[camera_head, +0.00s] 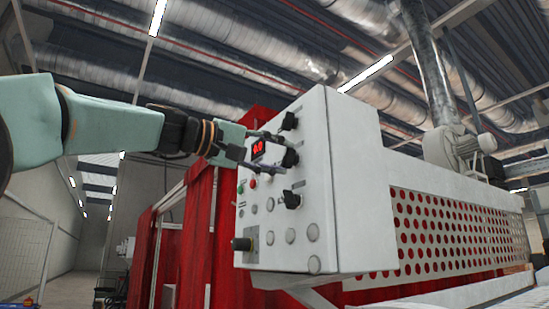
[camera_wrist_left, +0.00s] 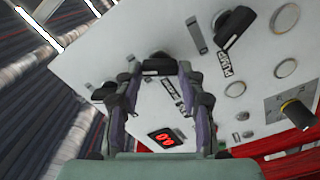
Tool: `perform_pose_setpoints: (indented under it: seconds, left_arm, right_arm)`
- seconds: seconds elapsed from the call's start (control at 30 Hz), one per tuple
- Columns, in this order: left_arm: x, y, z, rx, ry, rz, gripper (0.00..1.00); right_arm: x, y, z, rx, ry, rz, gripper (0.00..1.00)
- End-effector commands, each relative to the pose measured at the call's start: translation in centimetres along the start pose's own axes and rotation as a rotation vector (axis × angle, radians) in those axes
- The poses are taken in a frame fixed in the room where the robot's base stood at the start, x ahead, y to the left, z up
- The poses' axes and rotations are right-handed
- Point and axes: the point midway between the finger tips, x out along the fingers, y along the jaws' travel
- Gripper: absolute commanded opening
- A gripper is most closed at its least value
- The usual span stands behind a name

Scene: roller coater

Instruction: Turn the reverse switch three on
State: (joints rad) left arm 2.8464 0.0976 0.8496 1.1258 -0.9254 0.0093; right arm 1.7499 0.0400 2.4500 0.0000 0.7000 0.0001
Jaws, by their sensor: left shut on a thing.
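A white control panel (camera_head: 272,185) carries three black rotary switches in a column: an upper one (camera_head: 289,121), a middle one (camera_head: 290,157) and a lower one (camera_head: 291,199). My left gripper (camera_head: 282,150) reaches in from the left and is shut on the middle switch. In the left wrist view the middle switch (camera_wrist_left: 158,66) sits between the two fingertips, its bar lying across them. The lower switch (camera_wrist_left: 235,25) shows at the upper right there, tilted, and the upper switch (camera_wrist_left: 104,92) at the left, partly behind a finger. I cannot read which label says three. My right gripper is not in view.
A red digital display (camera_head: 258,148) sits beside the fingers. Several round buttons (camera_head: 290,235) and a black knob on a plate (camera_head: 241,244) are lower on the panel. Red curtains (camera_head: 225,210) hang behind it. A perforated machine guard (camera_head: 450,235) extends right.

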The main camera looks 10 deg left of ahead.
Motion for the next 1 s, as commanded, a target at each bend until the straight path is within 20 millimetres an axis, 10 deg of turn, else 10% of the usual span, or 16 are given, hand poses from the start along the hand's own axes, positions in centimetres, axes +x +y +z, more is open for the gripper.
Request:
perform_pose_setpoints:
  seconds: [0.43, 0.47, 0.5, 0.73, 1.0]
  left_arm:
    - [0.12, -0.06, 0.13, 0.014, -0.004, -0.003, 0.08]
    - [0.13, -0.06, 0.14, 0.014, -0.004, -0.003, 0.40]
    - [0.13, -0.07, 0.14, 0.014, -0.004, -0.003, 0.43]
    - [0.08, -0.07, 0.08, 0.012, -0.002, -0.002, 0.62]
    - [0.04, -0.06, 0.04, 0.011, -0.002, -0.002, 0.62]
  right_arm:
    - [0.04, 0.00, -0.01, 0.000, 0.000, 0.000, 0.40]
    - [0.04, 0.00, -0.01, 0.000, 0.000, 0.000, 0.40]
    - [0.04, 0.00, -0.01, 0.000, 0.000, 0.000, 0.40]
    - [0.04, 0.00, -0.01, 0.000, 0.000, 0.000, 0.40]
    - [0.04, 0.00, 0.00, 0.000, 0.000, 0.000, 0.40]
